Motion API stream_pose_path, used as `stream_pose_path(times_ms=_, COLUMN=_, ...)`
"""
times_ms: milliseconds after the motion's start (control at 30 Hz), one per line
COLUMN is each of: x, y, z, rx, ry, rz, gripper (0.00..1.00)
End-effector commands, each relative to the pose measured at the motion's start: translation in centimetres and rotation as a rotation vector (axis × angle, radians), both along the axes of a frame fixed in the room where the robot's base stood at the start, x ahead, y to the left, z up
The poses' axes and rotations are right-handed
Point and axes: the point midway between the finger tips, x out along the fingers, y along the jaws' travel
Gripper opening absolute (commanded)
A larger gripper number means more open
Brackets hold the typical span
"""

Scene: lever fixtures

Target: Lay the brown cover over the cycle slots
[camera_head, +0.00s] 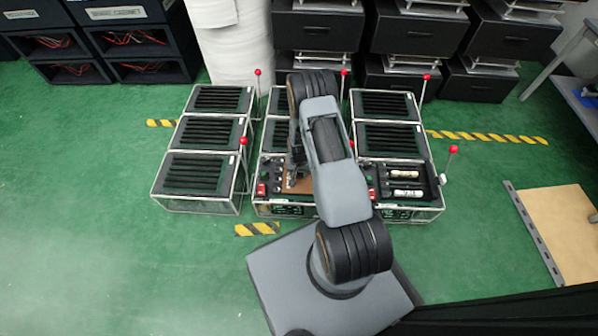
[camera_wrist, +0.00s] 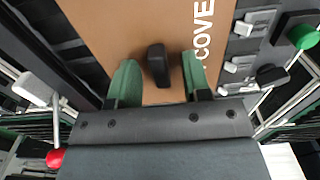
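The brown cover (camera_wrist: 115,32) lies on the front part of the middle fixture, and part of its white lettering "COVE" shows in the wrist view. It also shows in the head view (camera_head: 296,199), partly hidden by my arm. A black upright handle (camera_wrist: 158,65) stands on the cover. My gripper (camera_wrist: 158,80) is open, with one green finger on each side of the handle and a gap on both sides. In the head view my gripper (camera_head: 292,180) is just above the cover. I cannot tell which slots are the cycle slots.
Slotted black fixtures stand in three columns, with the left one (camera_head: 195,170) clear of my arm. Red-knobbed levers (camera_head: 243,141) rise beside them. The right fixture's front panel holds two white cylinders (camera_head: 405,174). A tan board (camera_head: 565,225) lies at the right. Green floor is open at the left.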

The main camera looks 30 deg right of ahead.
Motion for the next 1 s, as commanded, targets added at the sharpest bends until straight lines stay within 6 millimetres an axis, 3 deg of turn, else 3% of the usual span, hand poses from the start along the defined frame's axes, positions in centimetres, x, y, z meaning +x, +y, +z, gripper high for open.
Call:
stream_pose_path(times_ms=233, x=0.0, y=0.0, z=0.0, rx=0.000, ry=0.000, rz=0.000, gripper=0.46)
stream_pose_path(times_ms=367, x=0.1, y=0.0, z=1.0, rx=0.000, ry=-0.001, rz=0.000, gripper=0.46)
stream_pose_path(times_ms=800, x=0.0, y=0.0, z=9.6, rx=0.000, ry=-0.002, rz=0.000, gripper=0.46)
stream_pose_path(times_ms=1000, x=0.0, y=0.0, z=12.4, rx=0.000, ry=-0.001, rz=0.000, gripper=0.46)
